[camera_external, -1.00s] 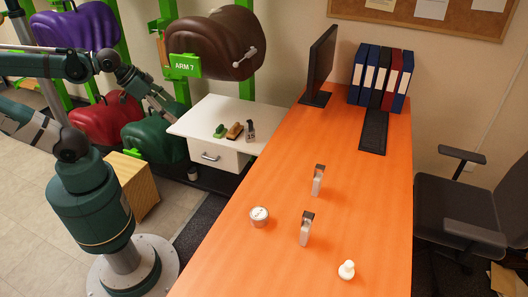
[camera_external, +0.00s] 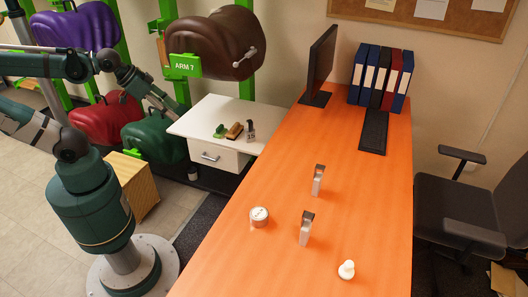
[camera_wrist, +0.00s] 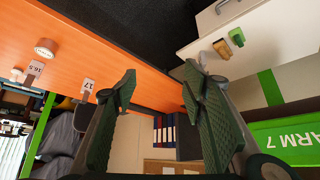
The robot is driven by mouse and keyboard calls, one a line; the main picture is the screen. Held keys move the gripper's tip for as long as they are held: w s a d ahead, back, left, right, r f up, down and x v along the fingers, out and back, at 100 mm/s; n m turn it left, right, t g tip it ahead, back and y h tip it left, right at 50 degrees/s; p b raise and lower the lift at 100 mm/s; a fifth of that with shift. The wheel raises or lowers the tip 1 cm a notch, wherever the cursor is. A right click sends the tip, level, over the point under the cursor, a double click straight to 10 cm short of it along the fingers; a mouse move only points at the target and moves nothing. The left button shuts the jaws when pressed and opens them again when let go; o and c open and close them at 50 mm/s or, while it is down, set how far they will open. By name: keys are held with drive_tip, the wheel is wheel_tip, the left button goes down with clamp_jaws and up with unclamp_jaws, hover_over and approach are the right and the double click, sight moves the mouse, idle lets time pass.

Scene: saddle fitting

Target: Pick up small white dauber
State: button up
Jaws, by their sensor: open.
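A small white rounded piece with a knob on top (camera_external: 346,270), which looks like the white dauber, stands at the near end of the orange table (camera_external: 250,272). In the wrist view a small pale thing (camera_wrist: 16,73) at the far left may be the same piece. A dark and pale upright item (camera_external: 250,132) stands on the white cabinet; I cannot tell what it is. My gripper (camera_wrist: 158,85) is open and empty, its two green fingers wide apart. In the external view it is up by the saddles, left of the cabinet, far from the white piece.
The white cabinet (camera_external: 212,115) also holds a green brush (camera_external: 219,131) and a brown brush (camera_external: 234,131). On the table are a round tub (camera_external: 259,216), two upright tags (camera_external: 318,180) (camera_external: 306,229), a monitor (camera_external: 321,65) and several binders (camera_external: 381,77).

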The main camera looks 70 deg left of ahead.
sight(346, 262)
drive_tip(key=w+d+r+m+g+h+p, duration=0.1)
drive_tip(key=w+d+r+m+h, duration=0.15)
drive_tip(key=w+d, duration=1.15)
drive_tip(key=w+d+r+m+g+h+p, duration=0.1)
drive_tip(key=w+d+r+m+p, duration=0.15)
drive_tip(key=w+d, duration=1.2)
drive_tip(key=w+d+f+m, duration=0.2)
drive_tip(key=w+d+f, duration=0.2)
drive_tip(key=d, duration=0.6)
drive_tip(key=w+d+f+m, duration=0.1)
drive_tip(key=w+d+f, duration=0.25)
drive_tip(key=d, duration=0.75)
drive_tip(key=d+f+m+g, duration=0.1)
drive_tip(key=d+f, duration=0.6)
drive_tip(key=d, duration=0.3)
drive_tip(key=d+f+m+h+p, duration=0.1)
drive_tip(key=d+f+m, duration=0.1)
drive_tip(key=d+f, duration=0.6)
drive_tip(key=d, duration=0.3)
drive_tip(key=shift+s+d+g+p, duration=0.3)
drive_tip(key=shift+g, duration=0.1)
drive_tip(key=shift+f+h, duration=0.1)
drive_tip(key=shift+h, duration=0.15)
drive_tip(key=shift+x, duration=1.2)
